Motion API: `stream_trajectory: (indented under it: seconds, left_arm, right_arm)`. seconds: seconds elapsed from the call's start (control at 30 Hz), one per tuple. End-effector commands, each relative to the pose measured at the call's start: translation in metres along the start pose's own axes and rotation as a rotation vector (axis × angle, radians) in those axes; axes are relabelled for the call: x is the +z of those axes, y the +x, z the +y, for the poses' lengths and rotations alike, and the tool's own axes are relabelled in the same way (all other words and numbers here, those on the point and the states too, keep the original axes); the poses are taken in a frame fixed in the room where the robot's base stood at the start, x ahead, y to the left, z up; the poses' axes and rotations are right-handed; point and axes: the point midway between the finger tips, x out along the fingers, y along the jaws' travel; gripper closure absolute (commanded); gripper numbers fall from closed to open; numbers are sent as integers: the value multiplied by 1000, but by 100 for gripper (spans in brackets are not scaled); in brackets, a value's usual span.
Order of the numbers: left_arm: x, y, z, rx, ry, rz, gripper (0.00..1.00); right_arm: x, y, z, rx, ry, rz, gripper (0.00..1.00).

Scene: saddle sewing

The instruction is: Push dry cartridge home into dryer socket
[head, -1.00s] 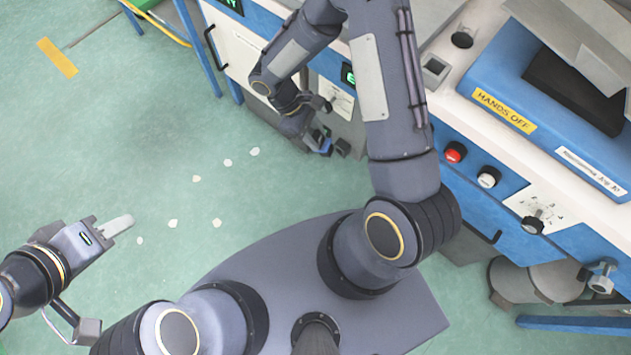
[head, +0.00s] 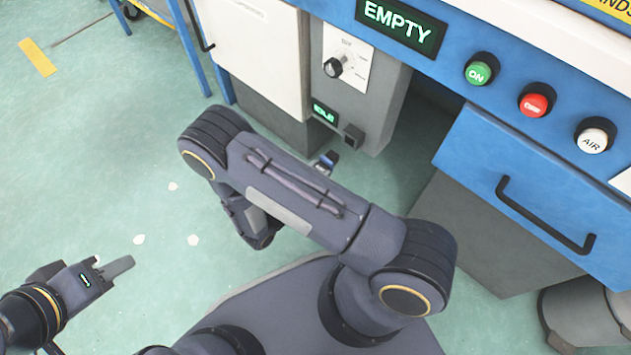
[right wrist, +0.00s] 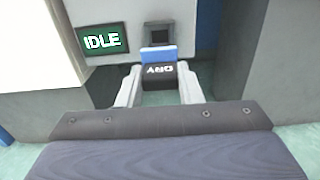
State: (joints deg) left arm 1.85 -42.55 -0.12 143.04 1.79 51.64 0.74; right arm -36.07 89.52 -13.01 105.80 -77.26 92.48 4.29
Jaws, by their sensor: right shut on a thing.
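The dry cartridge (right wrist: 158,74), black with a blue end and the upside-down word DRY, sits between the two fingers of my right gripper (right wrist: 159,87). It is lined up below the dark square dryer socket (right wrist: 159,38) in the right wrist view; a gap seems to remain between them. In the head view the cartridge's blue part (head: 328,160) shows just beyond my right forearm, which hides most of that gripper. The socket (head: 353,136) is low on the grey dryer (head: 364,97). My left gripper (head: 117,269) is far left over the floor; its finger opening is unclear.
The dryer's display (right wrist: 103,40) reads IDLE. A dial (head: 334,67) is above it. A blue bench with an EMPTY display (head: 398,27), buttons and a drawer handle (head: 545,215) stands to the right.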

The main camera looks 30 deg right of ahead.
Motion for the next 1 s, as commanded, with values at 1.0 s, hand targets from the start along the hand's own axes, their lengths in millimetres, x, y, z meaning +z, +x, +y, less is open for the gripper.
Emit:
stream_trajectory:
  seconds: [1.0]
  left_arm:
    - [1,2,-1,0,0,0,64]
  right_arm:
    - [1,44,0,1,2,-3,95]
